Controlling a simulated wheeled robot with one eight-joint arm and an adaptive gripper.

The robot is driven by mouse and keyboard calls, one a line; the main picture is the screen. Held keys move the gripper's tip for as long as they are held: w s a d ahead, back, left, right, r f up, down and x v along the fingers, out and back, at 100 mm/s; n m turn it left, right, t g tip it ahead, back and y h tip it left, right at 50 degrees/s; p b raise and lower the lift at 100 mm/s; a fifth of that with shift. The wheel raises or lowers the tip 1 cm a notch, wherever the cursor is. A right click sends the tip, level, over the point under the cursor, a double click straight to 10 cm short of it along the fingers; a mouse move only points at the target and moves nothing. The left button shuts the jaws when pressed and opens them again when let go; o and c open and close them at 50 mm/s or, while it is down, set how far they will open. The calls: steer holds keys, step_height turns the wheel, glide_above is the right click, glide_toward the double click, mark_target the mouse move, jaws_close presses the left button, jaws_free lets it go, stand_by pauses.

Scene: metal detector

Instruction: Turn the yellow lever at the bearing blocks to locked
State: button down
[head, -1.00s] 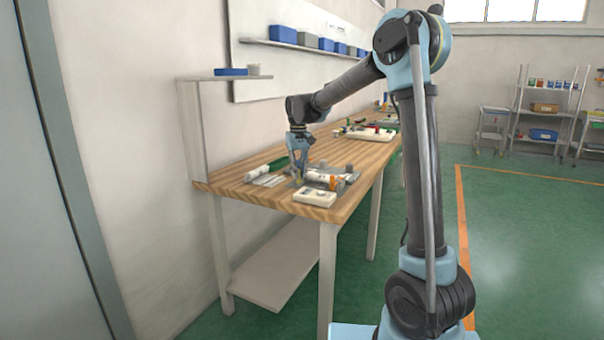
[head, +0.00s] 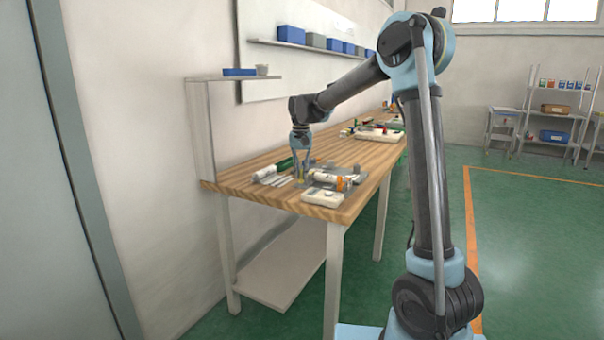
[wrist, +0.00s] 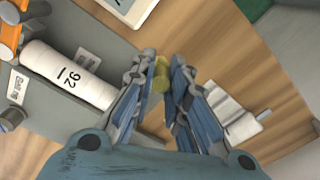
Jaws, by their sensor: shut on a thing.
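The yellow lever (wrist: 160,73) is between the fingertips of my gripper (wrist: 161,75) in the wrist view. The fingers are shut on it and hide part of it. Its pivot and exact angle cannot be made out. The grey bearing-block plate (wrist: 118,58) lies to its left, with a white cylinder marked 92 (wrist: 70,76) and a partly readable bearing label (wrist: 17,88). In the head view my gripper (head: 301,178) points down at the near end of the workbench, beside the white cylinder (head: 324,177).
The wooden workbench (head: 236,183) runs along the wall. A pale box (head: 322,198) sits near its front edge, and a green item (head: 285,164) lies behind my gripper. A white tray (head: 378,135) with small parts stands farther along. Green floor is open at right.

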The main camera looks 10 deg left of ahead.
steer(key=c, duration=1.5)
jaws_free()
step_height(320, 180, up, 12)
steer(key=shift+f, duration=0.1)
